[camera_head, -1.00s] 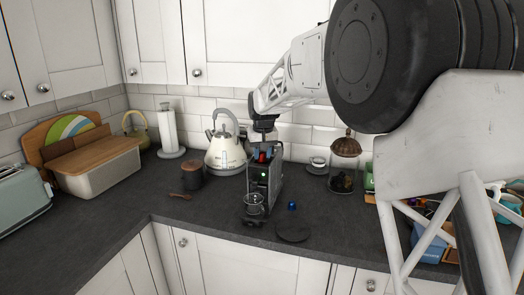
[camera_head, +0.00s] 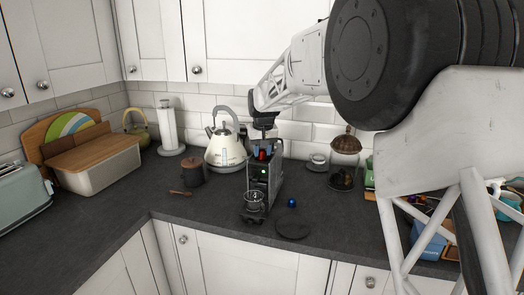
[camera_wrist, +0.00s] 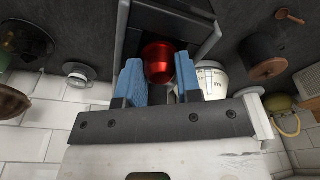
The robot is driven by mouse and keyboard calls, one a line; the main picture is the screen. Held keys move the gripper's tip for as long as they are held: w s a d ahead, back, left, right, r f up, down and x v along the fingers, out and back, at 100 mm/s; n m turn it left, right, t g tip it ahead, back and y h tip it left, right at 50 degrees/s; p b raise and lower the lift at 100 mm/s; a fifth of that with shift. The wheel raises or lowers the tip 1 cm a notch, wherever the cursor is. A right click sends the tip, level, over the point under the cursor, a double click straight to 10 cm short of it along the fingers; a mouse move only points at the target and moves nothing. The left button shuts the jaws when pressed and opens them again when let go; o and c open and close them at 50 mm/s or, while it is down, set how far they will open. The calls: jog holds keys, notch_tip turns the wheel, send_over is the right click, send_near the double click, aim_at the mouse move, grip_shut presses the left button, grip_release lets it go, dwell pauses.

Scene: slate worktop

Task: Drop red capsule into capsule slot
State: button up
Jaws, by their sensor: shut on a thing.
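A shiny red capsule (camera_wrist: 158,62) is between the two blue fingers of my gripper (camera_wrist: 158,76), which is shut on it. In the head view my gripper (camera_head: 262,151) points down over the top of the black coffee machine (camera_head: 272,180), and the red capsule (camera_head: 262,156) shows there as a small red spot. In the wrist view the machine's dark open top (camera_wrist: 206,32) lies around and beyond the capsule. The slot itself is hidden or too dark to make out, so I cannot tell whether the capsule touches it.
A glass cup (camera_head: 254,201) stands at the machine's front. A blue capsule (camera_head: 291,202) and a dark round disc (camera_head: 294,226) lie to its right. A cream kettle (camera_head: 225,150) and a brown canister (camera_head: 194,170) stand left. A glass jar (camera_head: 344,165) stands right.

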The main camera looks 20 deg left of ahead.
jog(key=shift+f, duration=0.2)
dwell(0.3)
jog(key=o, duration=1)
jog(key=shift+c, duration=0.2)
jog(key=shift+d, duration=0.1)
jog(key=shift+r, duration=0.1)
jog(key=shift+r, duration=2.9)
